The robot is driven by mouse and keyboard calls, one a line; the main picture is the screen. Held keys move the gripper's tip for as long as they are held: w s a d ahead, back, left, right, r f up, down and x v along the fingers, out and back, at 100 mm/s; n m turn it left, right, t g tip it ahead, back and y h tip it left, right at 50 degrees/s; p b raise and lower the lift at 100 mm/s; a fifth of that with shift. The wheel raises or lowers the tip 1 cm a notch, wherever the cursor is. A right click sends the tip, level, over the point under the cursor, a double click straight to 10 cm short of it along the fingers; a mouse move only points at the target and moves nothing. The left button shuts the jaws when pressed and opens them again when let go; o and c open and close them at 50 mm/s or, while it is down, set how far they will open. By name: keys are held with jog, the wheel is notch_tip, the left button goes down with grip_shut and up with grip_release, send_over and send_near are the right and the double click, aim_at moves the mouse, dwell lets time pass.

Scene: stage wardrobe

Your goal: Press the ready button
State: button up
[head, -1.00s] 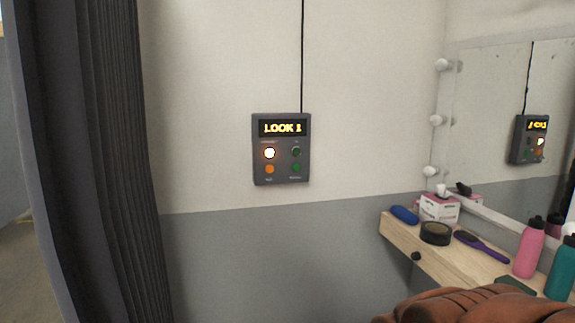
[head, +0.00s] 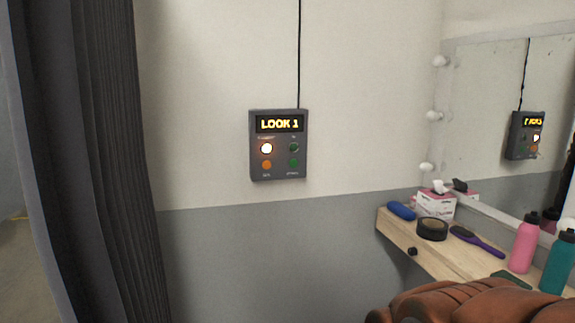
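A dark grey control box (head: 278,145) hangs on the wall near the middle of the head view. Its display (head: 279,124) reads "LOOK 1" in yellow. Below it are a lit white button (head: 266,148) at upper left, a dark green one (head: 294,147) at upper right, an orange one (head: 267,165) at lower left and a green one (head: 294,163) at lower right. The small labels are too blurred to read, so I cannot tell which is the ready button. My gripper is not in view.
A dark curtain (head: 85,160) hangs at left. A wooden shelf (head: 440,262) at right holds a tissue box (head: 436,205), a black round tin (head: 432,229), a purple brush (head: 477,241) and bottles (head: 526,243). A mirror (head: 490,80) reflects the box. A brown rounded object (head: 480,303) fills the lower right.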

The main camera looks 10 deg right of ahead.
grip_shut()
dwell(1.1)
